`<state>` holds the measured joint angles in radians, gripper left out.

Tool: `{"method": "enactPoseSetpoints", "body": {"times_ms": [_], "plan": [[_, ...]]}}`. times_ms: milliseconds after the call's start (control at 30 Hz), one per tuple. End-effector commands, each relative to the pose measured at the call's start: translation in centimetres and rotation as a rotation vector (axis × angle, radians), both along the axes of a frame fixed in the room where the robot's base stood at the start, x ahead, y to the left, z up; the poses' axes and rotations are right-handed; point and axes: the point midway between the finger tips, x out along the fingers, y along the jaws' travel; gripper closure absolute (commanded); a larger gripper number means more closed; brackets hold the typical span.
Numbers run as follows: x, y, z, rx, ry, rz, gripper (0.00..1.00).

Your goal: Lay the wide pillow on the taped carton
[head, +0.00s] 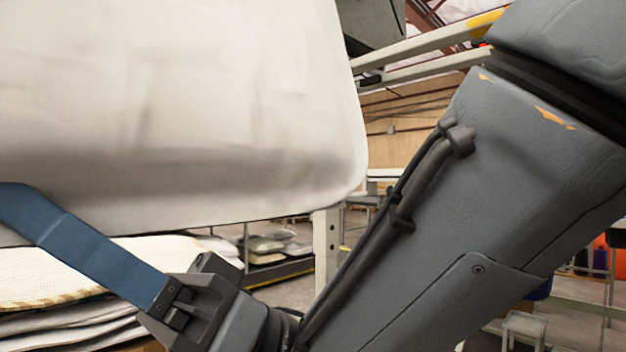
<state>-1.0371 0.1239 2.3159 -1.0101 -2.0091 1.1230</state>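A large white pillow (180,110) fills the upper left of the head view, and its top and left side run out of the picture. Its rounded lower right corner hangs in front of the racks behind. My gripper (85,248) reaches in from the lower middle, with one long blue finger pointing up and left across the pillow's lower edge. The other finger and the fingertips' closing are not visible, so I cannot tell whether it grips the pillow. I cannot make out the taped carton in this view.
A stack of white and cream layered pieces (75,273) lies at the lower left, below the pillow. A pale post (327,250) stands behind the pillow's corner. A rack with bags (275,247) is farther back. A small grey stool (524,325) stands at the lower right.

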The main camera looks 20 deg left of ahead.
Motion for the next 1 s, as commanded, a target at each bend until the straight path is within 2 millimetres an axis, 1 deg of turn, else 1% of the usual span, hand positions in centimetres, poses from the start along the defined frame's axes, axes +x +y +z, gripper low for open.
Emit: {"method": "enactPoseSetpoints", "body": {"times_ms": [33, 400, 1000], "plan": [[0.2, 0.7, 0.6, -0.008, 0.004, -0.002, 1.00], [1.8, 4.5, 1.3, -0.062, 0.026, -0.001, 1.00], [3.8, 9.4, 2.2, -0.131, 0.055, -0.001, 1.00]]}}
